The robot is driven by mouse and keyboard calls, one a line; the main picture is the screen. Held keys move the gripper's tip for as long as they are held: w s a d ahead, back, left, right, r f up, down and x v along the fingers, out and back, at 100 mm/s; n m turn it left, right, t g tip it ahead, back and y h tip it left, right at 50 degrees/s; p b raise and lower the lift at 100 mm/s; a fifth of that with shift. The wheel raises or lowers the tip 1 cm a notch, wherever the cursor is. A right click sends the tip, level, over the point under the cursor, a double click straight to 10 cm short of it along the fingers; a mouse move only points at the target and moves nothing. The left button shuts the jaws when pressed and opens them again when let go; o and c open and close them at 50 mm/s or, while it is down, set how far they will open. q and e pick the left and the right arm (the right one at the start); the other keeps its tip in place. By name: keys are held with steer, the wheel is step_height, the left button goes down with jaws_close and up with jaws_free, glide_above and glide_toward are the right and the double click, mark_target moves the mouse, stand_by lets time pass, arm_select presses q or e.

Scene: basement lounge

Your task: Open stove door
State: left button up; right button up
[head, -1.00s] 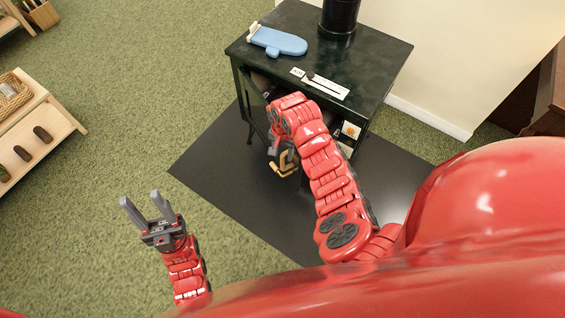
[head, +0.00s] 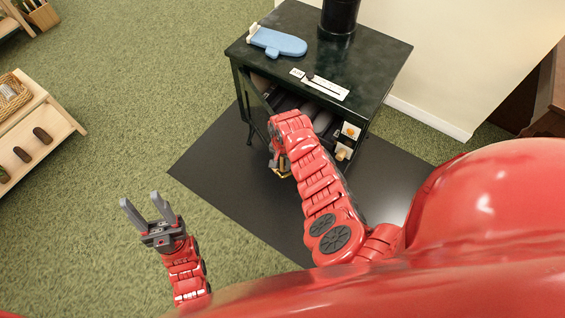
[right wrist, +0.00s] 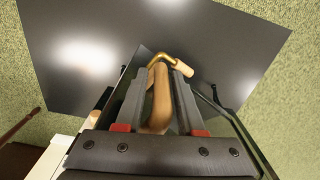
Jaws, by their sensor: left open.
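The black stove (head: 370,55) stands at the top centre of the head view. Its door (head: 256,101) is partly open, swung out on the left side of the front, and the inside shows past my arm. My right gripper (head: 281,163) is at the door's handle. In the right wrist view, my right gripper (right wrist: 161,85) has a finger on each side of the tan and brass handle (right wrist: 160,105) and appears shut on it. My left gripper (head: 147,208) is open and empty above the carpet at lower left, away from the stove.
A black floor mat (head: 222,165) lies under the stove. A wooden shelf (head: 38,125) stands at left. Carpet between is clear.

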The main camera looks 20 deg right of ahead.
steer(key=shift+r, duration=0.1)
jaws_close()
steer(key=shift+w, duration=0.1)
